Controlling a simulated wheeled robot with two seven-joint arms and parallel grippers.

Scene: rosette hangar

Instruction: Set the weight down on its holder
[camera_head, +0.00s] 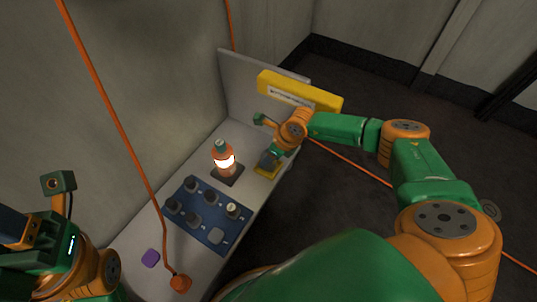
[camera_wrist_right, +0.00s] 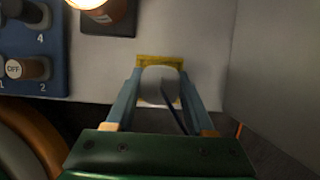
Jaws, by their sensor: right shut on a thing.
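The weight, a rounded grey piece, shows in the right wrist view (camera_wrist_right: 160,82) between the two fingers of my right gripper (camera_wrist_right: 162,98). My right gripper is shut on it. In the head view the weight (camera_head: 267,159) is at the right gripper (camera_head: 272,157), by the far right part of the grey bench. The yellow holder (camera_head: 265,172) is on the bench right there; its yellow edge also shows behind the weight in the wrist view (camera_wrist_right: 160,59). I cannot tell whether the weight touches it. My left gripper (camera_head: 22,232) is at the lower left, its fingers unclear.
A lit orange lamp (camera_head: 223,160) stands on a dark base left of the holder. A blue panel (camera_head: 208,217) with several numbered knobs is nearer. A yellow sign (camera_head: 298,93) stands behind my right arm. A purple piece (camera_head: 150,258) and an orange cable (camera_head: 116,125) are at left.

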